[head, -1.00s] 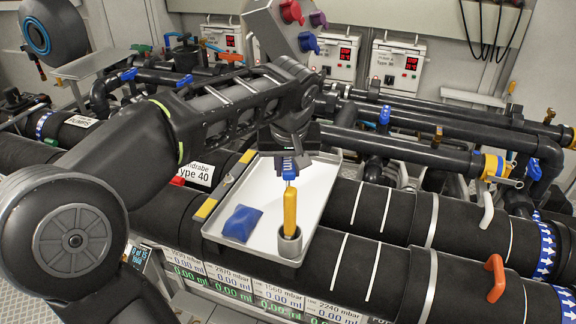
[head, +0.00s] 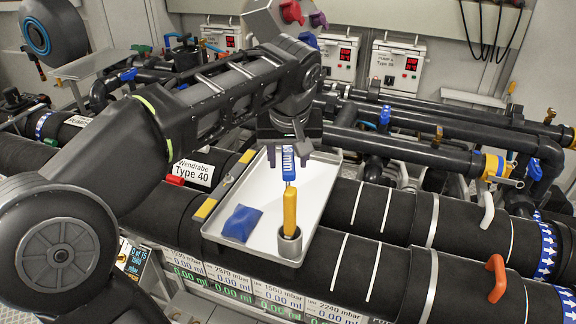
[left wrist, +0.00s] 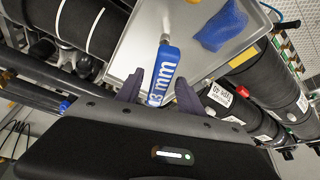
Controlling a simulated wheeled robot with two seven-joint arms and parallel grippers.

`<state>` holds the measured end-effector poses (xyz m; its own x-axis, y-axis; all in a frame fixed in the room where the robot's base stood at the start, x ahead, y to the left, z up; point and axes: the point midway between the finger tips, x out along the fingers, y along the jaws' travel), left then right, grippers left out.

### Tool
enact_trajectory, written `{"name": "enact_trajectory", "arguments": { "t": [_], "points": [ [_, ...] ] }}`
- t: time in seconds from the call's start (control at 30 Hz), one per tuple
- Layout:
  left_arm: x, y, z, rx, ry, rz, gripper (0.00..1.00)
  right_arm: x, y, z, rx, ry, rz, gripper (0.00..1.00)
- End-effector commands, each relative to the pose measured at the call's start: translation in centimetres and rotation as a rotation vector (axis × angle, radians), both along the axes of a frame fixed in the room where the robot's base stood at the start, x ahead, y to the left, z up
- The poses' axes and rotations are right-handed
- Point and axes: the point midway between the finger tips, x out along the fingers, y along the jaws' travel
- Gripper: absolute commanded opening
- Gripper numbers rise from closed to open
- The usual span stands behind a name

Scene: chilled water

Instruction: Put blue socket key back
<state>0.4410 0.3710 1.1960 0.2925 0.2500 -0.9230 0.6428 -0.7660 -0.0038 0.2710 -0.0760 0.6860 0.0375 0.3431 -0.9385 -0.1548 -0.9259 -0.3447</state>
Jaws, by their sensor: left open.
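The blue socket key (head: 289,169) has a blue handle with white "13 mm" lettering and a thin metal shaft. It stands upright, handle up, just behind a yellow-handled key (head: 290,212) at a small grey cup (head: 290,245). Its lower end is hidden by the yellow handle. My left gripper (head: 287,155) is open at the top of the blue handle. In the left wrist view, the blue key's handle (left wrist: 163,72) lies between the spread fingers (left wrist: 159,90), with gaps at both sides. My right gripper is out of view.
The cup stands at the front right of a shallow white tray (head: 322,190). A blue cushion-like bag (head: 241,222) lies at the tray's front left. Thick black pipes (head: 380,215) run around the tray, with an orange handle (head: 495,277) at right.

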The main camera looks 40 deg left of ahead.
Motion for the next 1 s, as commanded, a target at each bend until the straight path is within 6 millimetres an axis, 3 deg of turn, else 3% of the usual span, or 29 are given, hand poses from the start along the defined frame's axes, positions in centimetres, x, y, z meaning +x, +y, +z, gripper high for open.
{"name": "enact_trajectory", "arguments": {
  "t": [0.23,0.33,0.5,1.0],
  "points": [
    [-1.5,-1.4,5.1,0.0,-0.004,0.0,0.45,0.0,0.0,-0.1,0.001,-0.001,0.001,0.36],
    [-2.0,-1.7,7.1,-0.001,-0.001,0.002,0.45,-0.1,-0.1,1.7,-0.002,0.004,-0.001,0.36],
    [-2.4,-2.0,7.9,0.0,0.0,0.001,0.45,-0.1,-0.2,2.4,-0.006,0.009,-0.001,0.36],
    [-2.5,-2.1,7.7,-0.001,0.001,0.001,0.45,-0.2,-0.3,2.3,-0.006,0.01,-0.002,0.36]
  ]
}}
